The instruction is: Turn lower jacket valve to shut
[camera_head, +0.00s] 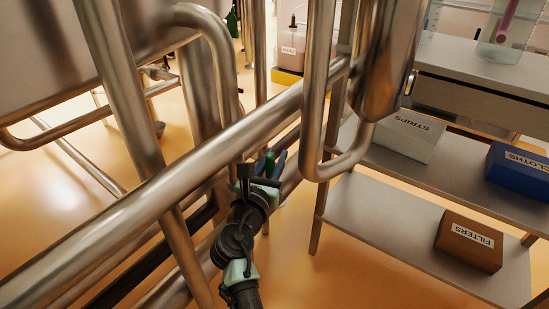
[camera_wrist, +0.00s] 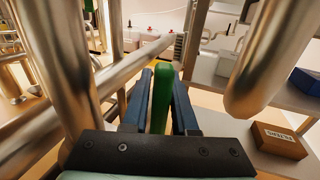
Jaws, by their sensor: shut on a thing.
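A green valve handle (camera_wrist: 161,100) stands between the two blue fingers of my gripper (camera_wrist: 163,82) in the wrist view, with a finger against each side. In the head view my gripper (camera_head: 264,170) is low among the steel pipes, and a small part of the green handle (camera_head: 270,164) shows between the fingers. The valve body behind the handle is hidden by my gripper and the pipes. I cannot read the valve's open or shut position.
A thick steel pipe (camera_head: 170,195) runs diagonally just above my gripper. A bent pipe (camera_head: 315,110) hangs close to its right. A shelf (camera_head: 400,235) at the right holds labelled boxes, including a brown FILTERS box (camera_head: 469,241). Another green part (camera_head: 232,22) shows farther back.

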